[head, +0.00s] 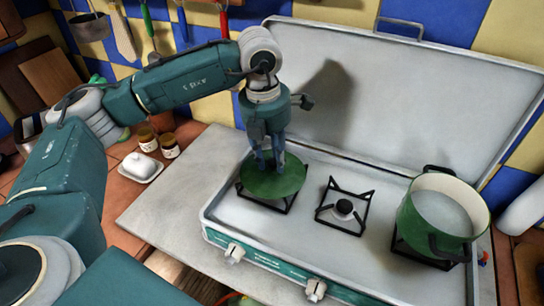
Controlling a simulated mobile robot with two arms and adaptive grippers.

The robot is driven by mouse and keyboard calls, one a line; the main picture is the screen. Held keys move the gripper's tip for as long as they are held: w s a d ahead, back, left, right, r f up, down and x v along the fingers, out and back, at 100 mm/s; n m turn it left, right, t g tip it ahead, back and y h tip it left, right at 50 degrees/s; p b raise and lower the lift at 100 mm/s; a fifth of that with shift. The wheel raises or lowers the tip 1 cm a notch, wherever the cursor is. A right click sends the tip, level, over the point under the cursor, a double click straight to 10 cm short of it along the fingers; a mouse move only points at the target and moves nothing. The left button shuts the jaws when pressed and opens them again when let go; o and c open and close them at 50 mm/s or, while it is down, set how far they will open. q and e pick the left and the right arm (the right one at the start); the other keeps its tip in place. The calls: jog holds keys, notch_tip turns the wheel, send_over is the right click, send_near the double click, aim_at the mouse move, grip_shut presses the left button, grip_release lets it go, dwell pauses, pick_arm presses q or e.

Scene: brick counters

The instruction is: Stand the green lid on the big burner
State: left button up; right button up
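The round green lid (285,182) lies roughly flat over the left burner (241,189) of the camping stove. Parts of that burner's black grate stick out from under it. My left gripper (269,163) points down at the middle of the lid, and its fingers reach the lid's top. The fingers hide the lid's knob, so I cannot tell whether they are closed on it. Whether the lid rests fully on the grate is also unclear. My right gripper is out of view.
The middle burner (344,208) is small and bare. A green pot (440,212) stands on the right burner. The stove's raised cover (400,95) stands behind. A white butter dish (141,168) and jars (168,146) are at left. Utensils hang on the tiled wall.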

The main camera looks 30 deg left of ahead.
aim_at(269, 164)
pick_arm(q)
jog(key=shift+o, duration=0.3)
jog(key=shift+r, duration=0.15)
jog(key=shift+r+p, duration=0.25)
jog(key=shift+p, duration=0.1)
notch_tip(269, 164, up, 12)
jog(key=s+b, duration=0.1)
jog(key=b, duration=0.1)
jog(key=shift+a, duration=0.2)
jog(key=shift+s+f, duration=0.1)
